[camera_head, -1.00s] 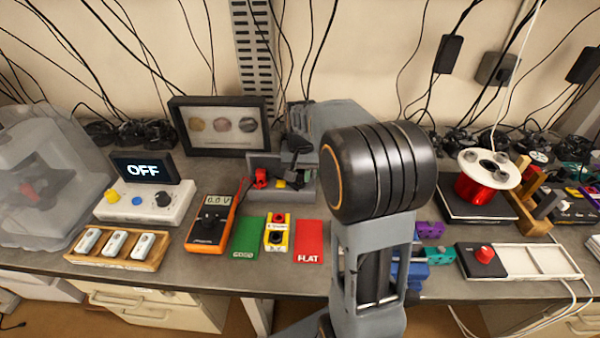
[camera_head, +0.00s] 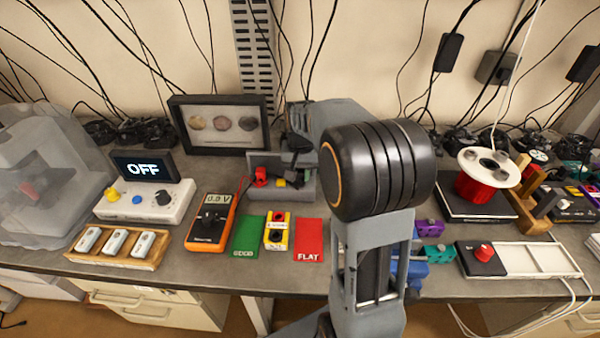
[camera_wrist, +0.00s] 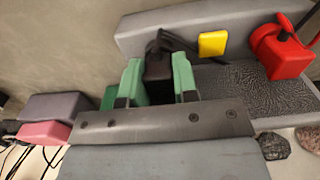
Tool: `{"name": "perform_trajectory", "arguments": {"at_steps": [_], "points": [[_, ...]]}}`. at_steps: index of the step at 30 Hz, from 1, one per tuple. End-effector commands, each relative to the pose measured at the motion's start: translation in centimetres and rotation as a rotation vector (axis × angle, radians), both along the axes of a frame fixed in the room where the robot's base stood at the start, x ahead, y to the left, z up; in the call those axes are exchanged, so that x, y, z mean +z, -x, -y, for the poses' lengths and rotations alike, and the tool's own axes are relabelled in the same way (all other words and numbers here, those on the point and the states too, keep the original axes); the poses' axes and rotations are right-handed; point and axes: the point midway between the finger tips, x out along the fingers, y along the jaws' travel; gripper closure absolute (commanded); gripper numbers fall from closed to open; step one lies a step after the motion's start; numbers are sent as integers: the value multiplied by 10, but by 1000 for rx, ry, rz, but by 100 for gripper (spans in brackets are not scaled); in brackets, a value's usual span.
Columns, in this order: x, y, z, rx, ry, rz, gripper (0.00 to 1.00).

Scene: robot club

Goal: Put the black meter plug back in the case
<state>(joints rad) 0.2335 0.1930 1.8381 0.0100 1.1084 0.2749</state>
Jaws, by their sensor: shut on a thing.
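The black meter plug (camera_wrist: 158,66) is between the green fingertips of my gripper (camera_wrist: 158,82) in the wrist view, with a black cord bending beside it. My gripper is shut on it. The grey case (camera_head: 307,188) stands open toward the back of the bench, lined with dark textured foam. In the wrist view the case wall (camera_wrist: 180,18) lies just past the plug. I cannot tell whether the plug touches the foam. A red plug (camera_wrist: 282,52) sits at the other end of the case, also in the head view (camera_head: 260,176). A yellow piece (camera_wrist: 212,43) is on the case wall between them.
The orange multimeter (camera_head: 211,226), green card (camera_head: 246,238), yellow tester (camera_head: 277,236) and red card (camera_head: 310,242) lie in front of the case. A framed display (camera_head: 221,150) stands behind to the left. My arm hides bench to the right.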

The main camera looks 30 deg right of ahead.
Motion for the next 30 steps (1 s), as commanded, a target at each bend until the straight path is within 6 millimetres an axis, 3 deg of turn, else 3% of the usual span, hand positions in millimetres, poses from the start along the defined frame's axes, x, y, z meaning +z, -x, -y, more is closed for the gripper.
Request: {"name": "perform_trajectory", "arguments": {"at_steps": [26,27,30], "points": [[-5,0,0,0,0,-1,97],[-5,0,0,0,-1,-2,72],[-5,0,0,0,0,-1,62]]}}
